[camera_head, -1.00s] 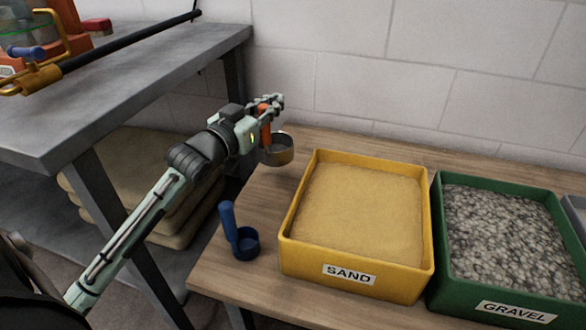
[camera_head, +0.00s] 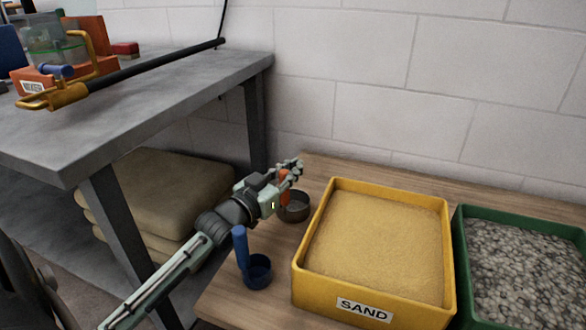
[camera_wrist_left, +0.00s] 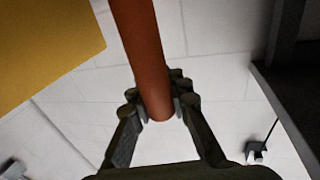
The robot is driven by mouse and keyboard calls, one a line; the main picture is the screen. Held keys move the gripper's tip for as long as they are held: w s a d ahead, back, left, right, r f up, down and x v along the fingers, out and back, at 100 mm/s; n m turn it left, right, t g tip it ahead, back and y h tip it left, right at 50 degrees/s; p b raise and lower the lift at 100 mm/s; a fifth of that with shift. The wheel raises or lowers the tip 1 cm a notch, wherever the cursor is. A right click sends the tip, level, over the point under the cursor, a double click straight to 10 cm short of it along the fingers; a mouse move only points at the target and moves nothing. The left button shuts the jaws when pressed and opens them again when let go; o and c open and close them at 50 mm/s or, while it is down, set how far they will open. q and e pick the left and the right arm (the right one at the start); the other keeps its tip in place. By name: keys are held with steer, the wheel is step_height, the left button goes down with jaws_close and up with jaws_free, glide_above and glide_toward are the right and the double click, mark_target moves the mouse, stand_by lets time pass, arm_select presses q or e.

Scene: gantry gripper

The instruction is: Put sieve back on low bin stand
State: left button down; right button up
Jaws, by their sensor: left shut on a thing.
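My left gripper (camera_head: 291,174) is shut on the orange handle of the sieve (camera_head: 294,208), a small round metal cup. The sieve is over the back left part of the low wooden stand (camera_head: 228,300), left of the yellow sand bin. I cannot tell whether its base touches the wood. In the left wrist view the orange-red handle (camera_wrist_left: 140,45) stands between the fingers (camera_wrist_left: 158,105); the cup is not in that view. My right gripper is not in view.
A blue scoop (camera_head: 257,273) stands upright in front of the sieve. The yellow sand bin (camera_head: 335,283) and green gravel bin (camera_head: 462,245) fill the right. A grey table (camera_head: 150,105) with a mixer and black rod is at left, with sacks (camera_head: 170,190) below.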

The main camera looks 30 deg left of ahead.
arm_select(q)
steer(key=c, duration=1.4)
jaws_free()
steer(key=shift+c, duration=0.2)
steer(key=shift+s, duration=0.15)
steer(key=s, duration=1.1)
steer(key=shift+s, duration=0.35)
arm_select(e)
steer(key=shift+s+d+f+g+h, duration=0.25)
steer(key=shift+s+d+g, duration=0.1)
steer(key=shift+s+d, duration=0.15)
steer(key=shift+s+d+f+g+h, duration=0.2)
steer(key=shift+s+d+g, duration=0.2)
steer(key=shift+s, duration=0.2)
arm_select(q)
steer(key=shift+a+f, duration=0.1)
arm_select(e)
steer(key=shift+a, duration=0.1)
